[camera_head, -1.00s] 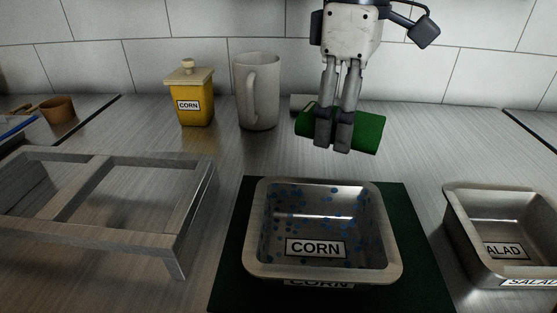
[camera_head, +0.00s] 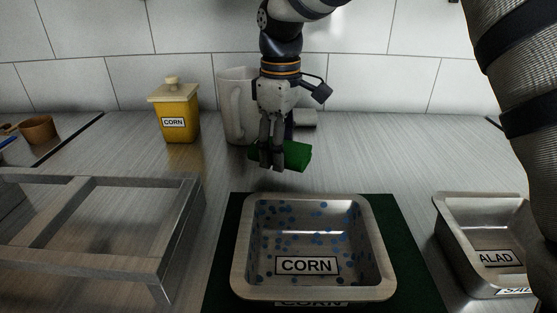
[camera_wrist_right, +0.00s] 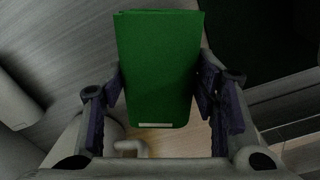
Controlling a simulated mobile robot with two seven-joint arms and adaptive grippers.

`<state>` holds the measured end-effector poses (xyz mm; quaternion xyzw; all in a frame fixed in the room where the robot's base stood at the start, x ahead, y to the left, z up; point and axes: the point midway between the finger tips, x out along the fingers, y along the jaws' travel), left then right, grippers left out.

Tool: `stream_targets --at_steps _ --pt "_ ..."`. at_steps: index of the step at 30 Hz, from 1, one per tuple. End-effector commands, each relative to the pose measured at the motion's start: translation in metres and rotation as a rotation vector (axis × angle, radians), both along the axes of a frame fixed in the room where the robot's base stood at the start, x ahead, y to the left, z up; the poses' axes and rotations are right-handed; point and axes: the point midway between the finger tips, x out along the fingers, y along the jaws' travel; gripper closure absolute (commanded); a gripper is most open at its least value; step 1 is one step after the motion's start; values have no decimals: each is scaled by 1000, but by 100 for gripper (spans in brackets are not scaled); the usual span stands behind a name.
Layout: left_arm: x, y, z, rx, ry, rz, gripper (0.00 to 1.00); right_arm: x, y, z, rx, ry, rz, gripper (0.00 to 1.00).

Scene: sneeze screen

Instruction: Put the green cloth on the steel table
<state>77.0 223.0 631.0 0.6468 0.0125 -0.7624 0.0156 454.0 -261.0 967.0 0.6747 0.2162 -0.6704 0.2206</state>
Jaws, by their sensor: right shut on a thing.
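The green cloth (camera_head: 297,155) is a folded block between the fingers of my right gripper (camera_head: 272,160) in the head view. The right gripper is shut on it, in front of the white mug and behind the corn pan. In the right wrist view the cloth (camera_wrist_right: 158,70) fills the space between the two fingers (camera_wrist_right: 160,108). The steel table (camera_head: 340,150) is the brushed grey surface below. I cannot tell whether the cloth touches it. My left gripper is not in view.
A steel pan labelled CORN (camera_head: 382,270) stands on a dark green mat (camera_head: 405,245). A SALAD pan (camera_head: 445,215) is at right. A metal frame (camera_head: 150,185) stands at left. A yellow corn jar (camera_head: 180,122), a white mug (camera_head: 235,110) and a grey cylinder (camera_head: 305,118) are at the back.

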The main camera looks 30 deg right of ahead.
Motion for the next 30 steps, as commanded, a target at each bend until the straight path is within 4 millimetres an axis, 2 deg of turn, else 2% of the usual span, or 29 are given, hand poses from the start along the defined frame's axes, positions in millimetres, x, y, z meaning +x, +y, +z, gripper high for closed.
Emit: stream_targets --at_steps 1,4,14,15,17,26,28,30 --pt "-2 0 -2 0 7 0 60 1 0 -12 1 9 0 72" --pt "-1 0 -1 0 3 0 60 0 0 -30 0 5 0 72" --pt "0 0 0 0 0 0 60 0 0 -34 0 1 0 72" --pt "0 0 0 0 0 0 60 0 0 -35 0 1 0 41" --pt "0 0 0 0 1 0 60 0 0 -35 0 1 0 28" --pt "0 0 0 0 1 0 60 0 0 -34 0 1 0 26" --pt "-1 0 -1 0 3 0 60 0 0 -31 1 1 0 26" --pt "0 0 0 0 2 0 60 1 0 -18 0 -4 -1 26"
